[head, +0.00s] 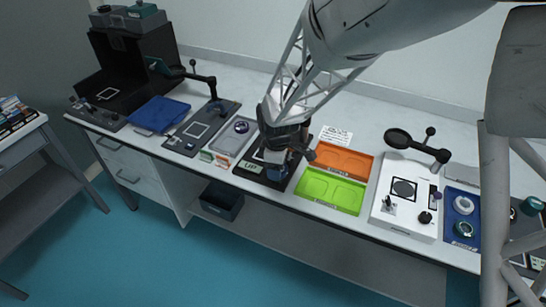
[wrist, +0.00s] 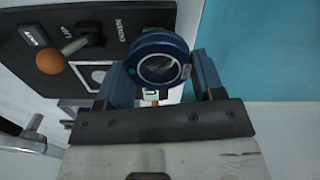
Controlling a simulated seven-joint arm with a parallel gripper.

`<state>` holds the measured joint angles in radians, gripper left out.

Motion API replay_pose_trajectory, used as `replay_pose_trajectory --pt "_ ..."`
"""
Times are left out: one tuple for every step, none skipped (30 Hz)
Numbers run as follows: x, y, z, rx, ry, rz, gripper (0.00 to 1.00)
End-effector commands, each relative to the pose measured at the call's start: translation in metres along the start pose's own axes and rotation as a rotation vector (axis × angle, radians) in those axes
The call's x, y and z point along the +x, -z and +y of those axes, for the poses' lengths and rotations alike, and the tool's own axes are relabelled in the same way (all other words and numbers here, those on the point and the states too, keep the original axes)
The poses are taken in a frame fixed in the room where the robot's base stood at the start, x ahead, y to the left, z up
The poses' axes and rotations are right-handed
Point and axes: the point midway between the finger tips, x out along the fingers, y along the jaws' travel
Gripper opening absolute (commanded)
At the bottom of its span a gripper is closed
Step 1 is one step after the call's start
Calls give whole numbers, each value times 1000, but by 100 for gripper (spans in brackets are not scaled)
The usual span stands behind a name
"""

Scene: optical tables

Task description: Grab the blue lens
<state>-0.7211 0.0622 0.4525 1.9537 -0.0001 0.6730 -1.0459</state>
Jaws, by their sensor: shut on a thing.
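The blue lens (wrist: 160,65) is a round blue ring with glass in the middle. In the wrist view it sits between the two fingers of my gripper (wrist: 163,78), which is shut on it. In the head view my gripper (head: 284,163) points down over the black plate (head: 254,178) near the table's front edge. The lens there is small and mostly hidden by my gripper. I cannot tell whether the lens touches the plate.
A lever with an orange-brown knob (wrist: 50,62) stands on the black plate, left of the lens. Green (head: 330,190) and orange (head: 343,161) trays lie to the right, a grey tray (head: 236,134) to the left. A white device (head: 408,205) stands farther right.

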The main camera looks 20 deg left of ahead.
Motion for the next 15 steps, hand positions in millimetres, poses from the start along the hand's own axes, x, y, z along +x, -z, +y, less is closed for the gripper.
replay_pose_trajectory --pt "-1 -3 -6 0 0 0 33" --pt "-1 -4 -8 0 0 0 33" --pt "-1 -6 -11 0 0 0 33" --pt "-2 -7 -14 0 0 0 33" --pt "-2 -8 -15 0 0 0 33" --pt "-2 -10 -17 0 0 0 33" --pt "-2 -10 -19 0 0 0 33" --pt "-2 -11 -20 0 0 0 33" --pt "-2 -12 -22 0 0 0 33" --pt "-2 -12 -23 0 0 0 33" --pt "-2 -13 -23 0 0 0 33" --pt "-2 -13 -24 0 0 0 33" --pt "-2 -14 -25 0 0 0 33" --pt "-2 -14 -25 0 0 0 33" --pt "-2 -14 -25 0 0 0 33"
